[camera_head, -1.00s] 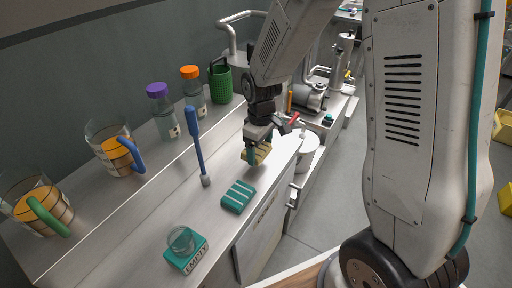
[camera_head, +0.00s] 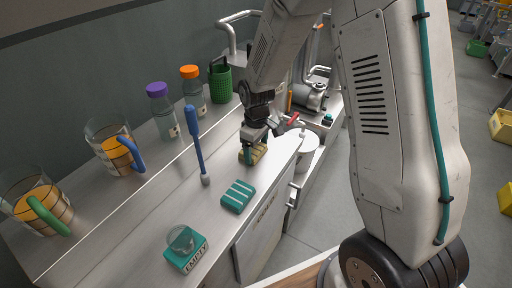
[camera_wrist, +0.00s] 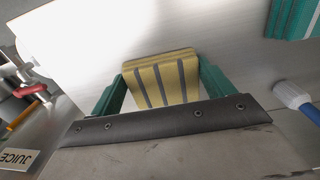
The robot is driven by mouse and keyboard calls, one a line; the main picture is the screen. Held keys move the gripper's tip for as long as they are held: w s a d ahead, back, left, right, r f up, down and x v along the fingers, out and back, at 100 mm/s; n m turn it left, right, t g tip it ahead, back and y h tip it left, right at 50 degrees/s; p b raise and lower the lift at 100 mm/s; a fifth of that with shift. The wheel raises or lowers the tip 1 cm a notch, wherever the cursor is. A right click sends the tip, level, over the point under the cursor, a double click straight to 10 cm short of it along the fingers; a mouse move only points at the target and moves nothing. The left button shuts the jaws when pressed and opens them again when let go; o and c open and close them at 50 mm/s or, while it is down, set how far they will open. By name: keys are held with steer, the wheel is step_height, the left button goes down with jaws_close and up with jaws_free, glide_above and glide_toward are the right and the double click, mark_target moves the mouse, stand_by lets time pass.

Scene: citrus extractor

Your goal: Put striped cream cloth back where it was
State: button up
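The striped cream cloth (camera_head: 259,154), yellowish with dark stripes, is a folded pad near the right edge of the counter (camera_head: 222,222). My gripper (camera_head: 254,153) is over it, with a teal finger on either side. In the wrist view the cloth (camera_wrist: 163,80) sits between the teal fingers (camera_wrist: 162,88), which appear to press on both its sides. The cloth is at or just above the counter top; I cannot tell whether it touches. Its near part is hidden behind the gripper's dark edge in the wrist view.
A teal striped cloth (camera_head: 238,196) lies nearer on the counter. Bottles (camera_head: 162,112), jugs (camera_head: 115,148) and a green basket (camera_head: 220,83) line the wall. A glass dish on a teal "EMPTY" block (camera_head: 186,250) is in front.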

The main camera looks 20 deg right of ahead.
mark_target(256, 149)
steer(key=o, duration=0.4)
steer(key=shift+r, duration=0.15)
step_height(256, 149, up, 11)
steer(key=s+d+r+m, duration=0.2)
steer(key=s+r+m, duration=0.1)
steer(key=s+r, duration=0.9)
steer(key=s+r+m, duration=0.1)
steer(key=s, duration=0.4)
steer(key=s+r+m, duration=0.1)
steer(key=s, duration=0.5)
steer(key=s+r+m+t, duration=0.1)
steer(key=s+m, duration=0.1)
steer(key=s, duration=0.4)
steer(key=shift+s+d, duration=0.2)
